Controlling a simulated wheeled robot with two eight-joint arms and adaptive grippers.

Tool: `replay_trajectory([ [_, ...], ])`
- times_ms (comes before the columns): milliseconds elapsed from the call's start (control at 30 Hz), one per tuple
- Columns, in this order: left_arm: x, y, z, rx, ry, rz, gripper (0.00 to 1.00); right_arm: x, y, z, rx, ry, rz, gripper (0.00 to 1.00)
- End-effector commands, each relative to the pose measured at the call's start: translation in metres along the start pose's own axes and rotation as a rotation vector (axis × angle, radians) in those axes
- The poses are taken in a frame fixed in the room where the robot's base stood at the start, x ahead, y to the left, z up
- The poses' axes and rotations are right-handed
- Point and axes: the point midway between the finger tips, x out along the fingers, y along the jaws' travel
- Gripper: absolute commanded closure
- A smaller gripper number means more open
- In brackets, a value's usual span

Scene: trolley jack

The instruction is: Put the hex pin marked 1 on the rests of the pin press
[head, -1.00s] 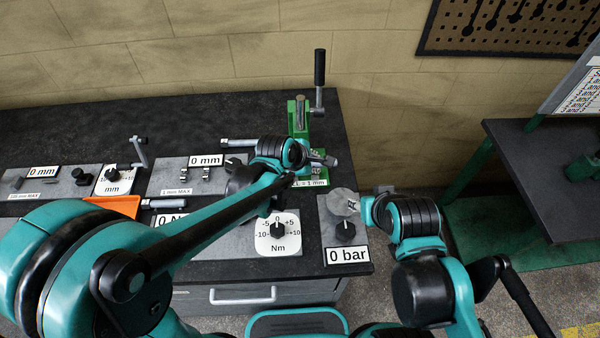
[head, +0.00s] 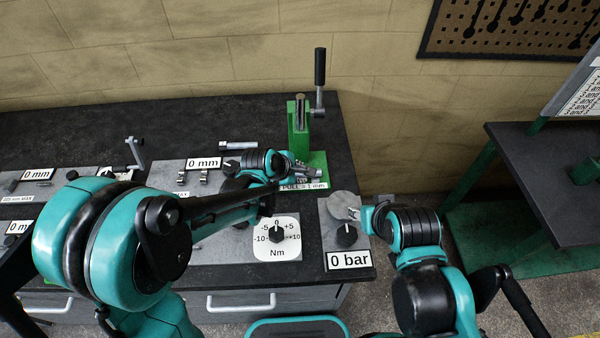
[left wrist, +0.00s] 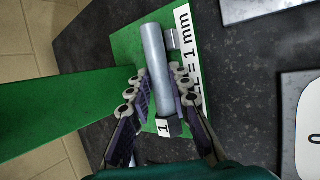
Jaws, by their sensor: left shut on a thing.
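The pin press (head: 298,128) is green, with a black-handled lever, and stands at the back right of the bench. My left gripper (left wrist: 160,90) is shut on a grey cylindrical pin (left wrist: 153,55) over the press's green base (left wrist: 125,45). A small tag with a 1 (left wrist: 163,128) shows at the pin's near end. One metal rest (left wrist: 172,39) shows beside the pin's far part. I cannot tell whether the pin touches the rests. In the head view my left gripper (head: 300,170) is low in front of the press column. My right gripper (head: 356,213) is by a grey round part (head: 343,204); its fingers are too small to judge.
Another metal pin (head: 238,146) lies on the bench left of the press. A plate marked 0 mm (head: 203,163) with two small rests is left of my left gripper. The Nm dial (head: 277,235) and 0 bar panel (head: 348,259) are in front. The bench's back left is clear.

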Motion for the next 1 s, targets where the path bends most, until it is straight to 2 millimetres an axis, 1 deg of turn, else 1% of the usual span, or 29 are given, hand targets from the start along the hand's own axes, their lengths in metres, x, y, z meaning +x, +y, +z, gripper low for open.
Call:
replay_trajectory([
  [67,0.003,-0.002,-0.001,0.0,0.0,0.001,1.0,0.003,0.0,0.002,0.0,0.0,0.0,0.6],
  [100,0.003,-0.002,-0.001,0.0,0.0,0.0,0.75,0.003,0.0,0.002,0.0,0.0,0.0,0.6],
  [133,0.003,-0.002,-0.001,0.0,0.0,0.0,0.72,0.003,0.0,0.002,0.0,0.0,0.0,0.6],
  [433,0.002,-0.001,-0.001,0.0,0.0,0.0,0.72,0.002,0.0,0.001,0.0,0.0,0.0,0.6],
  [533,-0.002,0.002,0.001,0.0,0.0,0.0,0.72,-0.002,0.0,-0.002,0.0,0.0,0.0,0.6],
  [667,-0.024,0.002,0.001,-0.001,0.001,0.0,0.72,-0.008,0.0,-0.006,0.0,0.0,0.0,0.6],
  [900,-0.079,0.002,0.001,-0.002,0.001,0.001,0.72,-0.023,0.0,-0.016,0.0,0.0,0.0,0.6],
  [1000,-0.098,0.002,0.001,-0.001,0.001,0.001,0.72,-0.027,0.0,-0.019,0.0,0.0,0.0,0.6],
])
